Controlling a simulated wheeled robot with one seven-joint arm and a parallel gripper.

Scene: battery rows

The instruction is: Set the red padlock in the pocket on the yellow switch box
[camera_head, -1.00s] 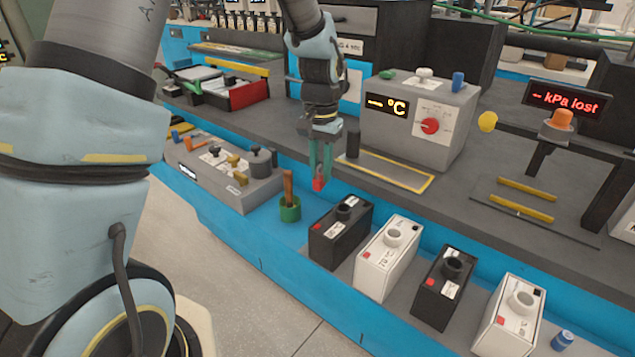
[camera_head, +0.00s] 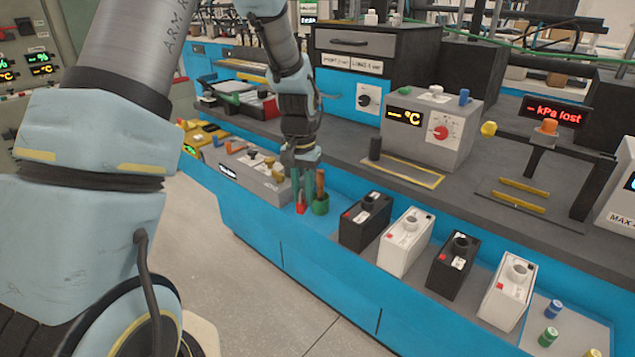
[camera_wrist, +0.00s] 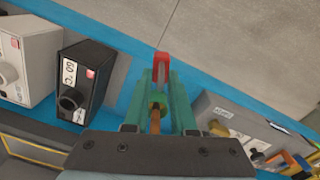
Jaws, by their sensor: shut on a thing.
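My gripper (camera_head: 301,196) points down with its green fingers shut on the red padlock (camera_head: 301,209). The padlock also shows between and beyond the fingertips in the wrist view (camera_wrist: 161,64). It is held close to the green cup (camera_head: 320,204), just left of it in the head view. The yellow switch box (camera_head: 203,138) stands at the far left end of the lower blue shelf, well left of my gripper. Its pocket cannot be made out at this distance.
A grey box (camera_head: 246,176) with knobs lies between my gripper and the yellow box. The green cup holds a brown handle (camera_head: 320,182). Black and white batteries (camera_head: 365,222) stand in a row to the right. The floor in front is clear.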

